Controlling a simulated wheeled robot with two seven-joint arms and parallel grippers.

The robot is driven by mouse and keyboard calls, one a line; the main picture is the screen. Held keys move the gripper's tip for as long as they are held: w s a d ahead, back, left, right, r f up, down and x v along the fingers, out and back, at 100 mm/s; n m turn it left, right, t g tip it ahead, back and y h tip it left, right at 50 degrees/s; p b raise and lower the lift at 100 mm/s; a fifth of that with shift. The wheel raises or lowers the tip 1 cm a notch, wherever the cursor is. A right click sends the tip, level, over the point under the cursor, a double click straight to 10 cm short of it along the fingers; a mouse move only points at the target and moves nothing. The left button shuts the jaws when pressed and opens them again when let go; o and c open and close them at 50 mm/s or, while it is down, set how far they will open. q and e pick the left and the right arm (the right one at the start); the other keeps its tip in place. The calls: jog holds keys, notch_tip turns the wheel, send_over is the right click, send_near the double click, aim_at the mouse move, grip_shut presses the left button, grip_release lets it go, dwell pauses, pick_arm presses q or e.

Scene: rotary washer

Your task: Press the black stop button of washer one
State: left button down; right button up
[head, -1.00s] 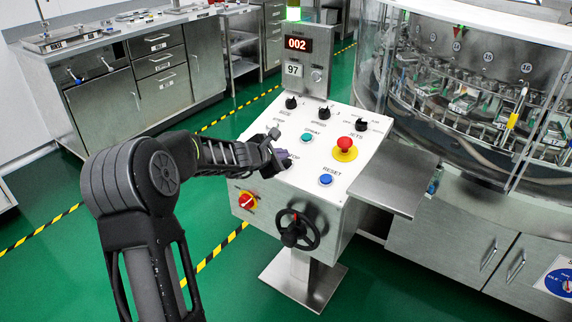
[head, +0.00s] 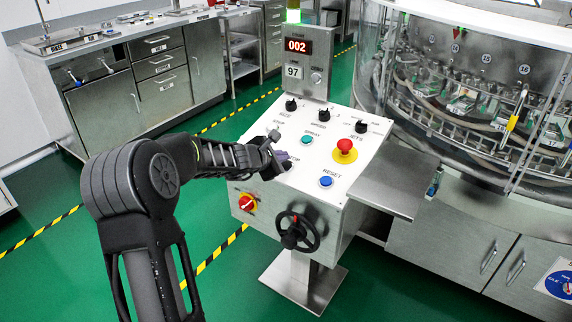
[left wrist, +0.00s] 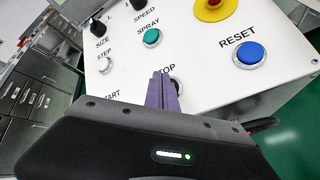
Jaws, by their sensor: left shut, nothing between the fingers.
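The white sloped control panel (head: 350,173) stands in the middle of the head view. My left gripper (head: 284,160) reaches in from the left, shut and empty, with its tips low over the panel's left part, by the STOP label. In the left wrist view, the purple-grey fingers (left wrist: 164,92) point at the spot just below that label and cover part of it. The black stop button is almost wholly hidden behind the fingers; only a sliver of its rim (left wrist: 179,85) shows. I cannot tell whether the tips touch it. My right gripper is out of view.
A blue RESET button (head: 326,180), a teal SPRAY button (head: 307,139) and a red emergency knob (head: 345,145) sit nearby on the panel. Several black knobs line its back. A display post (head: 296,60) rises behind. The glass-fronted washer (head: 470,90) stands right.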

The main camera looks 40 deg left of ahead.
pick_arm(q)
jog(key=shift+f, duration=0.15)
dwell(0.7)
jog(key=shift+w+f+b, duration=0.15)
jog(key=shift+f+b, duration=0.15)
jog(key=shift+b, duration=0.2)
jog(key=shift+w+f+b, duration=0.1)
jog(key=shift+f+b, duration=0.3)
jog(key=shift+b, duration=0.05)
dwell(0.5)
jog(key=shift+r, duration=0.1)
jog(key=shift+s+r+p, duration=0.25)
jog(key=shift+r+p, duration=0.35)
jog(key=shift+r, duration=0.1)
jog(key=shift+r, duration=0.1)
jog(key=r+p, duration=0.2)
jog(key=s+r+p, duration=0.1)
jog(key=r, duration=0.1)
jog(key=shift+s+r+p, duration=0.15)
jog(key=shift+r+p, duration=0.15)
jog(key=shift+p, duration=0.05)
dwell(0.9)
